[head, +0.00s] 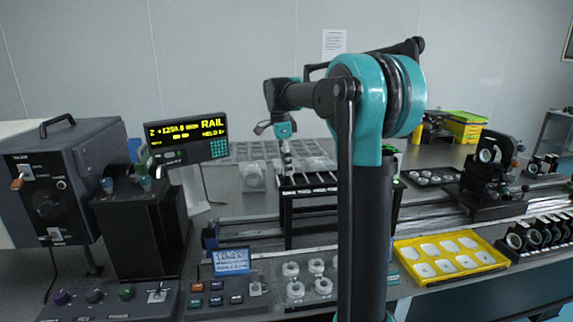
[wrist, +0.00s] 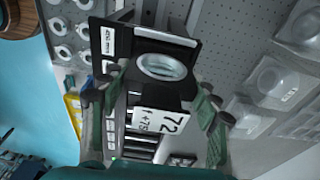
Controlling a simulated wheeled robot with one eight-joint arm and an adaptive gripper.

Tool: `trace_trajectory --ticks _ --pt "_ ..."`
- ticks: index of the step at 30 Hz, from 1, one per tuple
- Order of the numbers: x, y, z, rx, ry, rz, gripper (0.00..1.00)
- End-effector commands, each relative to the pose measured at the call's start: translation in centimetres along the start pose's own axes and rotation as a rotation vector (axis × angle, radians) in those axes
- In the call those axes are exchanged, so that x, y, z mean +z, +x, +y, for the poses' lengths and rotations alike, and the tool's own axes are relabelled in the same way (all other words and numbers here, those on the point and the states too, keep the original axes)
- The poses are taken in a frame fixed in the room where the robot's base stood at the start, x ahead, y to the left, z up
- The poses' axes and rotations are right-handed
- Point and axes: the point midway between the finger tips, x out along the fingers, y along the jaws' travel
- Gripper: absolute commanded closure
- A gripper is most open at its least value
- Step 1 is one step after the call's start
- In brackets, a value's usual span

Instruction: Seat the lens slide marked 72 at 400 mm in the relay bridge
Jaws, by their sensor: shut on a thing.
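In the head view my gripper (head: 287,155) points down over the left part of the relay bridge (head: 288,225), a black stand with a slotted top. The bridge's slots also show below the slide in the wrist view (wrist: 140,144). I cannot tell whether the slide touches the bridge.
A lit display (head: 186,140) shows RAIL. A control box (head: 60,190) stands left. A yellow tray (head: 450,258) of pale pieces lies front right. Optic mounts (head: 490,165) stand on the rail at right. Clear packages (wrist: 262,80) lie beside the bridge.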

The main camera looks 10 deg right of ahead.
Motion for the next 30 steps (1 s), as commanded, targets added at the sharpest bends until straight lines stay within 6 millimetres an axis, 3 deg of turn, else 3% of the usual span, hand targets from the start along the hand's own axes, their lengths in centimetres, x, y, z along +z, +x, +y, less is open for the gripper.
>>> trace_trajectory --ticks 5,6,11,30 --pt "0.02 0.19 -0.01 0.000 0.000 0.000 0.74" --pt "0.02 0.19 -0.01 0.000 0.000 0.000 0.35" --pt "0.02 0.19 -0.01 0.000 0.000 0.000 0.15" --pt "0.01 0.11 -0.01 0.000 0.000 0.000 0.10"
